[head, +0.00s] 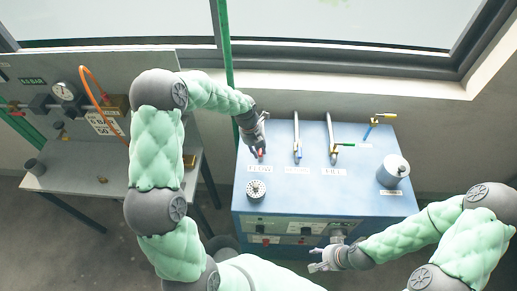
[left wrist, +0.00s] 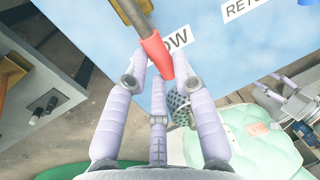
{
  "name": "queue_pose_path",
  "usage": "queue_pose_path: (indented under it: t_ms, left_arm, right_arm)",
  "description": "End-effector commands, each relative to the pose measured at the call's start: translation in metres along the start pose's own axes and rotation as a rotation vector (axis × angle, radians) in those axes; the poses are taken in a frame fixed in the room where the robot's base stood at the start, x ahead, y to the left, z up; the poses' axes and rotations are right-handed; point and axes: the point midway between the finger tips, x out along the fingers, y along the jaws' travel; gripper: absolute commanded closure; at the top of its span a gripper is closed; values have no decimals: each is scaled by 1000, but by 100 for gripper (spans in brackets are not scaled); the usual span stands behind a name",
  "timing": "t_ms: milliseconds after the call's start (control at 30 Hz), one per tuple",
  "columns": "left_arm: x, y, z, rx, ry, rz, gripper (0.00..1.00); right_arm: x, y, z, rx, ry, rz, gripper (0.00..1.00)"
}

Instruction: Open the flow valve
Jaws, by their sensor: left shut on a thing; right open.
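The flow valve's red handle (head: 261,153) is at the back left of the blue cabinet top, just behind a white label reading FLOW (head: 260,168). My left gripper (head: 260,147) is over the handle and shut on it. In the left wrist view the red handle (left wrist: 155,52) lies between the fingertips of my left gripper (left wrist: 158,80), on the end of a metal stem (left wrist: 133,15). The fingers hide part of the valve in the head view. My right gripper (head: 318,260) is open and empty in front of the cabinet's lower front edge.
Two more pipes with valves (head: 298,150) (head: 335,152) rise to the right, and a yellow-handled tap (head: 386,115) is at the back. A metal cylinder (head: 393,168) and a round strainer (head: 256,190) stand on the cabinet top (head: 310,205). A gauge bench (head: 70,175) is left.

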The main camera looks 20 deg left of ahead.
Motion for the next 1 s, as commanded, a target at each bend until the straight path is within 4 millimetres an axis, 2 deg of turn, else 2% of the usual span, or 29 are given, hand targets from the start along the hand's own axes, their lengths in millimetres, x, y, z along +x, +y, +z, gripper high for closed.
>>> queue_pose_path:
  t_ms: [467, 500, 567, 867, 1000]
  left_arm:
    - [-2, 1, 2, 21, -1, 2, 100]
    - [-2, 1, 2, 20, -1, 2, 62]
    - [-1, 1, 1, 19, -1, 2, 49]
    - [-1, 1, 1, 17, 1, 1, 49]
    - [-8, 0, 1, 16, -1, 1, 49]
  right_arm:
    - [0, 0, 0, 0, 0, 0, 49]
    - [0, 0, 0, 0, 0, 0, 49]
    - [0, 0, 0, 0, 0, 0, 49]
    - [0, 0, 0, 0, 0, 0, 49]
    - [0, 0, 0, 0, 0, 0, 49]
